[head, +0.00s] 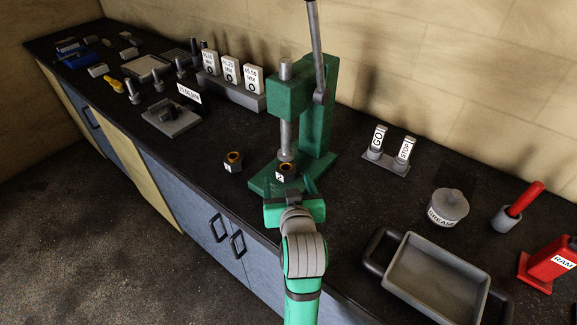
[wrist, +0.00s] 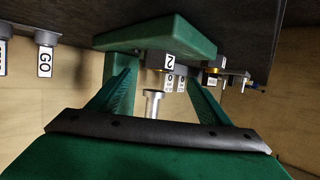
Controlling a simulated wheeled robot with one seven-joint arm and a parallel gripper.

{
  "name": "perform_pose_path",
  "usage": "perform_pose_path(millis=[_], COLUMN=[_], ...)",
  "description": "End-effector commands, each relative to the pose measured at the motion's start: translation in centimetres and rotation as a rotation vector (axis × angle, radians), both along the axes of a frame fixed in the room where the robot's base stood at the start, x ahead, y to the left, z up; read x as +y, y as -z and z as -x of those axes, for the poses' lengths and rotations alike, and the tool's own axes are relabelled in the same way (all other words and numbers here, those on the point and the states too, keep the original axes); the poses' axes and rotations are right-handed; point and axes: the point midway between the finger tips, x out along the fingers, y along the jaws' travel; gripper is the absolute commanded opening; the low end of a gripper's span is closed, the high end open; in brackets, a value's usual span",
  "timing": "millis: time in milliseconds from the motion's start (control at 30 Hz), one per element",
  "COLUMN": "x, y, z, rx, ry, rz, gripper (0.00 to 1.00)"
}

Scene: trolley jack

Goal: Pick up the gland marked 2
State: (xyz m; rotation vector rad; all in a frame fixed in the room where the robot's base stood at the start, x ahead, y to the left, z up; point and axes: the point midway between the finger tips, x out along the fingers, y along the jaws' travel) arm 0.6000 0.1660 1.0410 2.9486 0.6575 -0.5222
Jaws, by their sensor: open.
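The gland marked 2 (head: 287,171) is a small dark ring with a tan inner rim and a white label. It stands on the green base of the press, below the ram. In the wrist view the gland (wrist: 170,61) appears upside down, ahead of and between my fingers. My gripper (head: 294,208) is in front of the press, on the near side of the gland. In the wrist view its two green fingers (wrist: 158,75) are apart with nothing held. The fingertips are hidden in the head view. A similar gland marked 1 (head: 233,161) stands on the bench to the left.
The press's green frame (head: 319,120), ram (head: 285,138) and lever (head: 316,45) rise behind and above the gland. GO (head: 376,142) and STOP (head: 403,152) blocks stand right.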

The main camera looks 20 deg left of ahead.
Motion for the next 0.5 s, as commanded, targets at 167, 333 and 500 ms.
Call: perform_pose_path(millis=[167, 333, 500], x=[1.0, 1.4, 1.9], y=[0.9, 1.2, 1.6], z=[-2.2, -3.1, -4.8], rx=[0.001, 0.0, 0.001], ry=[0.0, 0.0, 0.001], rz=[0.001, 0.001, 0.001], gripper=[0.72, 0.72, 0.72])
